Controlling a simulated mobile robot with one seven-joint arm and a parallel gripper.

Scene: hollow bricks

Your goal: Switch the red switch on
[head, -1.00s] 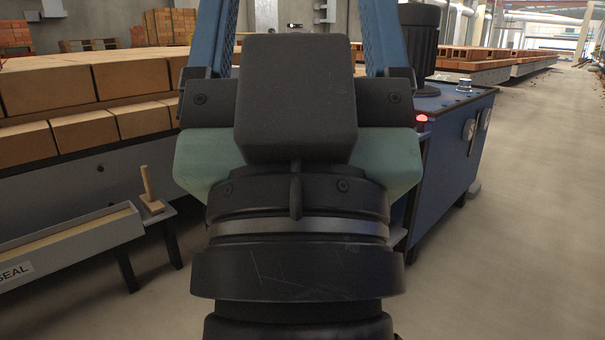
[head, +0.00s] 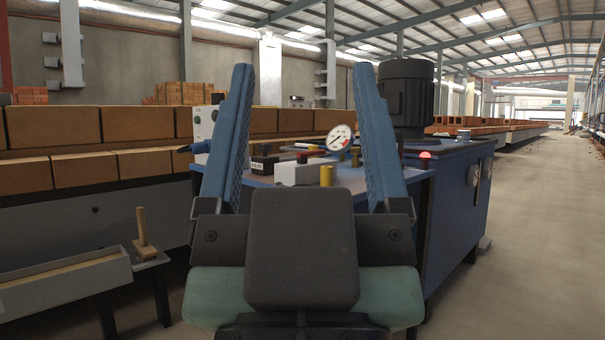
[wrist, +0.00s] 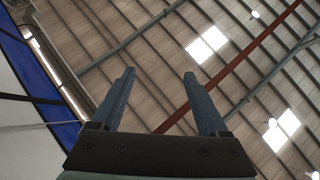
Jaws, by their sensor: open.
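My gripper (head: 303,72) is open and empty, its two blue fingers pointing up in the head view. It also shows in the wrist view (wrist: 159,75), against the roof. Between the fingers, farther back, is the blue bench (head: 345,180). On it stands a white box (head: 298,174) with a small dark red piece (head: 303,158) on top, perhaps the red switch; its position is too small to read. A red dome (head: 425,155) sits at the bench's edge, right of the right finger. My gripper touches none of these.
A pressure gauge (head: 340,138), a yellow cylinder (head: 327,176) and a black labelled box (head: 264,165) crowd the bench. A dark motor (head: 406,95) stands behind. Brick rows (head: 55,128) and a low stand with a wooden-handled tool (head: 145,235) are left. The right floor is clear.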

